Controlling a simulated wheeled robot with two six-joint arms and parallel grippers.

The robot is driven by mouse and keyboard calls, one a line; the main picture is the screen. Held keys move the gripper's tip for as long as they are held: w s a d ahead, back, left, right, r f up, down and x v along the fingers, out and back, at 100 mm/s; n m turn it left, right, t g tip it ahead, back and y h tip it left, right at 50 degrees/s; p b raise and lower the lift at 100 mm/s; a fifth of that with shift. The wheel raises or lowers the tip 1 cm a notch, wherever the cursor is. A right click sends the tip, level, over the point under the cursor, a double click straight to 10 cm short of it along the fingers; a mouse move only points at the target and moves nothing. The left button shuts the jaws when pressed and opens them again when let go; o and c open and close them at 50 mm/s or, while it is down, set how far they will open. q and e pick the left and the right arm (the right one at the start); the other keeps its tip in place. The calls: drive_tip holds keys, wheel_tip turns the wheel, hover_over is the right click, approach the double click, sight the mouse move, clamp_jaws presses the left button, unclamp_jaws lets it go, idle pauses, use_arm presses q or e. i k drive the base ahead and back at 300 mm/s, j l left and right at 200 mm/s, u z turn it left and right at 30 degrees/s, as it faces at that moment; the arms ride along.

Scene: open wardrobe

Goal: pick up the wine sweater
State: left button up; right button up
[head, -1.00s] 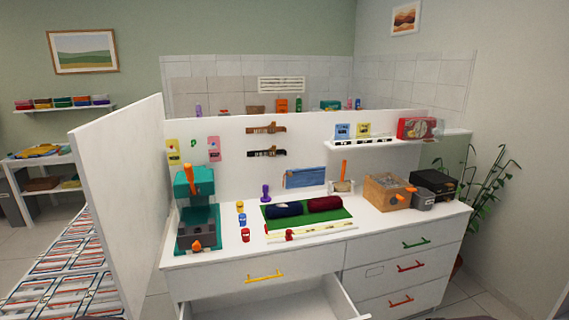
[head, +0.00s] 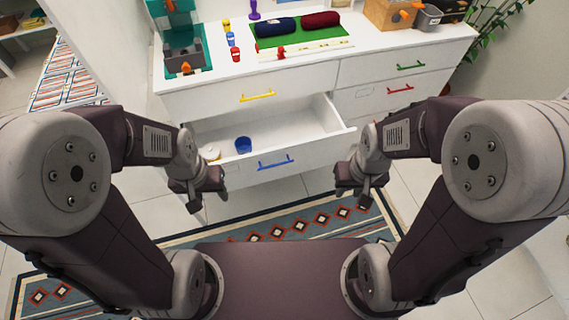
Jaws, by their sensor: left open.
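The wine sweater (head: 321,19) is a dark red roll lying on the right part of a green mat (head: 300,42) on the white dresser top. A navy roll (head: 276,26) lies to its left on the same mat. My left gripper (head: 208,201) is open and empty, low in front of the open drawer. My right gripper (head: 351,198) is also open and empty, in front of the drawer's right end. Both grippers are well below and apart from the sweater.
An open drawer (head: 335,118) juts out below the dresser top, with a blue cup (head: 243,145) inside. Small colored items (head: 232,40) stand left of the mat. A wooden box (head: 385,14) stands to the right. A patterned rug (head: 290,218) covers the floor.

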sight(325, 19)
drive_tip(key=i+l+u, duration=0.15)
drive_tip(key=i+l, duration=0.55)
drive_tip(key=i+l+u, duration=0.2)
drive_tip(key=i+l, duration=0.55)
drive_tip(key=i, duration=0.15)
drive_tip(key=i+l+u, duration=0.15)
drive_tip(key=i+l, duration=0.55)
drive_tip(key=l, duration=0.2)
